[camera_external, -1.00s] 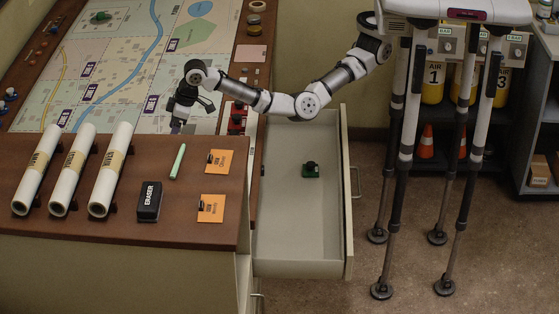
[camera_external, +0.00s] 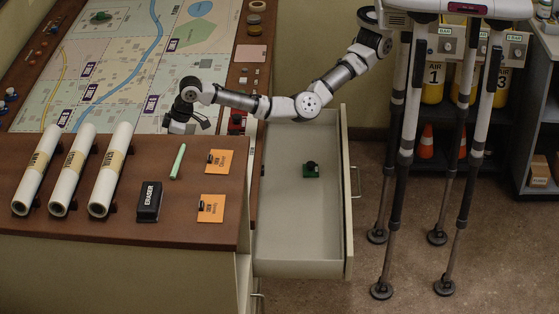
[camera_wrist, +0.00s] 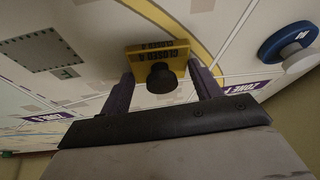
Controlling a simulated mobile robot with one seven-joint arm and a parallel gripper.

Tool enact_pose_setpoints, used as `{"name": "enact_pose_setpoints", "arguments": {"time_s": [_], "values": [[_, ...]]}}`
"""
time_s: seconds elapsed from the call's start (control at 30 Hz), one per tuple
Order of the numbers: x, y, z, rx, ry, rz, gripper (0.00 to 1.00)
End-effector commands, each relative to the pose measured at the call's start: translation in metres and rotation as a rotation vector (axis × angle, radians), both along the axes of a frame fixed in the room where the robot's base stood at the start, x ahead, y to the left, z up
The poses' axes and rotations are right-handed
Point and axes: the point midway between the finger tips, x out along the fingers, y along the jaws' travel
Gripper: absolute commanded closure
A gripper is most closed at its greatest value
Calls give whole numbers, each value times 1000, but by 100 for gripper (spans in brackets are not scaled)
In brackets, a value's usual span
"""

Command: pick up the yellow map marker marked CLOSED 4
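The yellow map marker (camera_wrist: 158,52) shows in the wrist view as a flat yellow plate with a black round knob, its lettering reading CLOSED 4. It lies on the map (camera_wrist: 225,25). My gripper (camera_wrist: 161,76) is open, with one finger on each side of the knob and the plate near the fingertips. I cannot tell whether the fingers touch it. In the external view my gripper (camera_external: 175,127) is low over the near edge of the map, partly hidden by the raised brown shelf. The yellow marker is hidden there.
A blue round piece (camera_wrist: 287,42) lies right of the marker in the wrist view. The shelf (camera_external: 105,222) bears white map rolls (camera_external: 112,168), a black eraser (camera_external: 149,202) and orange cards (camera_external: 211,208).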

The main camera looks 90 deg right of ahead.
Motion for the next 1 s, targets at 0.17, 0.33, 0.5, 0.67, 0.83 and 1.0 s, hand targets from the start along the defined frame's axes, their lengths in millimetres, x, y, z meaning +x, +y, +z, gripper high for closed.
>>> {"name": "enact_pose_setpoints", "arguments": {"time_s": [0.17, 0.33, 0.5, 0.67, 0.83, 1.0], "values": [[0, 0, 1, 0, -1, 0, 60], [0, 0, 2, 0, -1, 0, 60], [1, 0, 13, 2, -3, -1, 60], [1, 0, 40, 2, -4, -1, 60], [1, 0, 88, 3, -6, 0, 60], [1, -1, 139, 2, -4, -1, 60]]}}
